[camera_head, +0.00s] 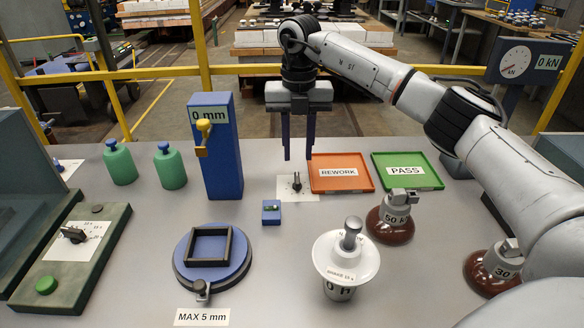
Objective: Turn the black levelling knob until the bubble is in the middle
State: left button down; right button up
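A small black knob (297,183) stands on a white card on the grey table, near the centre. A small blue block with a green vial (271,208) sits just in front of it and to the left. The vial is too small to tell where its bubble is. My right gripper (298,157) points down above and slightly behind the knob, fingers apart, with nothing between them. It appears clear of the knob. My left gripper is not in view.
A tall blue post (217,150) marked 0 mm stands left of the knob. Orange REWORK (340,187) and green PASS (407,184) trays lie right. A white insulator (346,262), brown 50 kN insulator (391,222) and blue turntable (233,270) are in front. Table between knob and turntable is mostly bare.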

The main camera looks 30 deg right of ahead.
aim_at(297, 177)
notch_tip(297, 177, down, 7)
jog(key=shift+f, duration=0.2)
grip_shut()
